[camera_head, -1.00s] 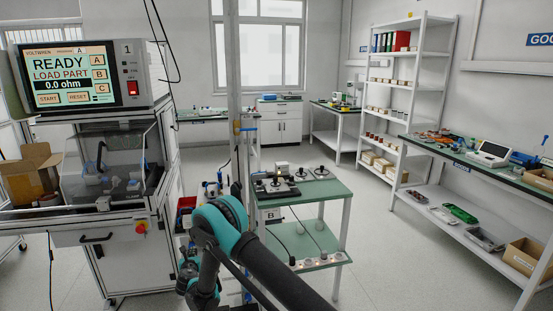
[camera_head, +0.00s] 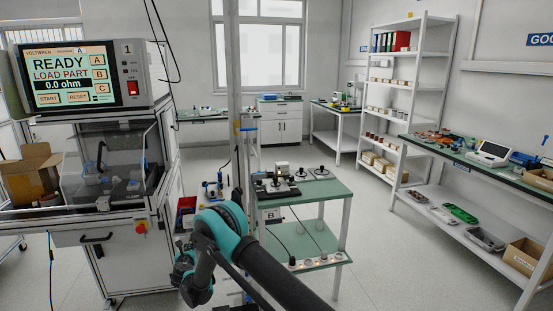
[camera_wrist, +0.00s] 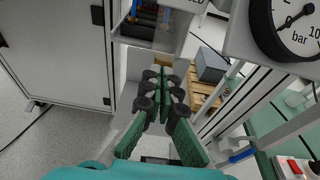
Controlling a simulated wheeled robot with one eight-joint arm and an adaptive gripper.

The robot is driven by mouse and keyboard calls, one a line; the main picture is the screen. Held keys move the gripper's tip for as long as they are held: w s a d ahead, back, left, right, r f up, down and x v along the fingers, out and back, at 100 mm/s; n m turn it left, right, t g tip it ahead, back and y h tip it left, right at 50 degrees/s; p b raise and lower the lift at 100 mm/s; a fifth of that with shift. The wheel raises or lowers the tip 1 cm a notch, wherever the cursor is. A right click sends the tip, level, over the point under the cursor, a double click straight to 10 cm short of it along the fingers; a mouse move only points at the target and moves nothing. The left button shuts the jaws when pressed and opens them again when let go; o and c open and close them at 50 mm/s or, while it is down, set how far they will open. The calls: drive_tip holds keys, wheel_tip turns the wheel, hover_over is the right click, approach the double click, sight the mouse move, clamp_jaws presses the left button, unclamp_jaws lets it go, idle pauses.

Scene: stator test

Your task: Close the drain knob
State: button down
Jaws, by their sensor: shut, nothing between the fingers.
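I cannot make out the drain knob in either view. In the wrist view, a round pressure gauge (camera_wrist: 296,22) marked "bar" fills the upper right corner, and its needle points near the low end of the part I see. My gripper (camera_wrist: 166,78) is in the middle of the wrist view, with green fingers and black ribbed pads close together and nothing between them. It points down past the gauge, to the left of it, and touches nothing that I can see. In the head view my arm hides the area in front of the post, and the fingers do not show.
A white cabinet (camera_wrist: 55,60) stands left of my gripper. A grey box (camera_wrist: 211,65) on a wooden pallet (camera_wrist: 206,98) lies beyond the fingers. A blue-handled part (camera_wrist: 242,155) is at lower right. The tester (camera_head: 90,75) reads READY. A green-topped cart (camera_head: 325,190) stands right of my arm.

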drive_tip(key=shift+r+x, duration=0.2)
drive_tip(key=shift+x, duration=0.7)
drive_tip(key=shift+d+f, duration=0.1)
drive_tip(key=shift+f, duration=0.15)
drive_tip(key=shift+w+d, duration=0.1)
drive_tip(key=shift+d, duration=0.2)
idle(0.4)
drive_tip(key=shift+r, duration=0.1)
drive_tip(key=f+v, duration=0.1)
drive_tip(key=v, duration=0.4)
drive_tip(key=shift+s+r, duration=0.2)
drive_tip(key=shift+s, duration=0.35)
drive_tip(key=shift+s+d, duration=0.1)
drive_tip(key=shift+d, duration=0.05)
